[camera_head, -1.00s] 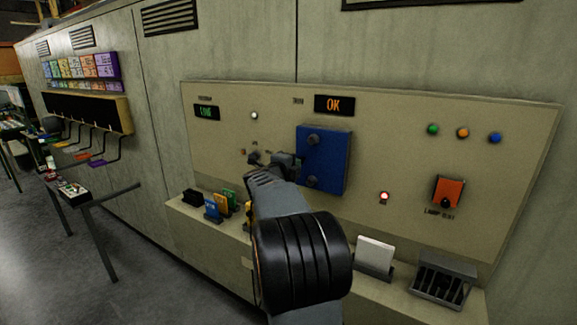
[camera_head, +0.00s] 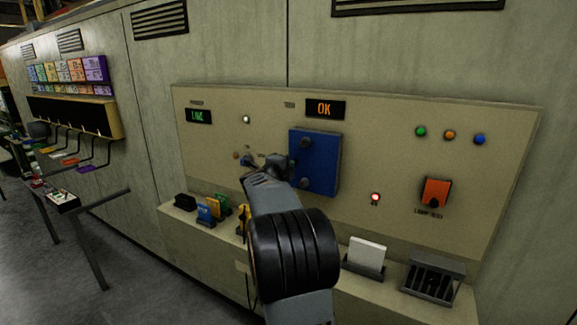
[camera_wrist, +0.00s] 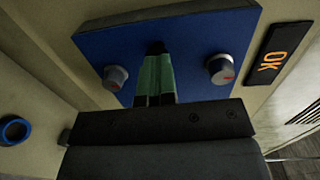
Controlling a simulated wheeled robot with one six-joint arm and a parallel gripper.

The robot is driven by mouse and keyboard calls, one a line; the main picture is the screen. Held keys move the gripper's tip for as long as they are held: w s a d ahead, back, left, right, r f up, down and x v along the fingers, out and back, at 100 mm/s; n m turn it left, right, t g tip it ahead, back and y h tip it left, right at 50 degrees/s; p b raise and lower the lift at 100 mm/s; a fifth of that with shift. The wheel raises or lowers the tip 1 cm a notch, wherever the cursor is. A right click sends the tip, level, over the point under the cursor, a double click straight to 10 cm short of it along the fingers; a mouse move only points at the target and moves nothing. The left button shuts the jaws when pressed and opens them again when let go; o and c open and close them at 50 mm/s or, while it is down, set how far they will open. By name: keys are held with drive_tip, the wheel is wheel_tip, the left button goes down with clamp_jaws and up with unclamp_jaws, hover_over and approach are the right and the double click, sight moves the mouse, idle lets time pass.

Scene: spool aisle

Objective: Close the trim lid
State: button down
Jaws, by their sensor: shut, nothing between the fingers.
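Under the TRIM label is a blue square panel (camera_head: 327,165) with two dark knobs on its left side. In the wrist view the blue panel (camera_wrist: 195,40) fills the upper middle, with a grey knob (camera_wrist: 116,77) and a red-marked knob (camera_wrist: 221,70) on it. A grey strip (camera_wrist: 165,14) runs along its far edge; I cannot tell whether this is the trim lid. My gripper (camera_head: 284,161) is at the panel's left edge. Its green fingers (camera_wrist: 155,48) are shut and empty, and their tips appear between the two knobs. I cannot tell whether they touch the panel.
An orange OK display (camera_head: 325,108) is above the panel. A red light (camera_head: 375,198) and an orange switch (camera_head: 435,192) are to the right.

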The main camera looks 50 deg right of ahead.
drive_tip(key=shift+r, duration=0.25)
drive_tip(key=b+v, duration=0.2)
drive_tip(key=v, duration=1.2)
drive_tip(key=shift+w+f, duration=0.2)
drive_tip(key=shift+w, duration=0.05)
drive_tip(key=w+a+f+n+t+y, duration=0.5)
drive_tip(key=w+a+n+t+y, duration=0.35)
drive_tip(key=n, duration=0.45)
drive_tip(key=s+a+f+n+g+y, duration=0.1)
drive_tip(key=s+a+f+n+y, duration=0.2)
drive_tip(key=a+f+n+y, duration=0.5)
drive_tip(key=s+a+f+n+g, duration=0.2)
drive_tip(key=s+a+n+g, duration=0.1)
drive_tip(key=s, duration=0.4)
drive_tip(key=s+a+f+n+g, duration=0.3)
drive_tip(key=s+n, duration=0.2)
drive_tip(key=s, duration=0.2)
drive_tip(key=s+a+f+n+g, duration=0.3)
drive_tip(key=s, duration=0.4)
drive_tip(key=shift+a+n, duration=0.15)
drive_tip(key=shift+n, duration=0.25)
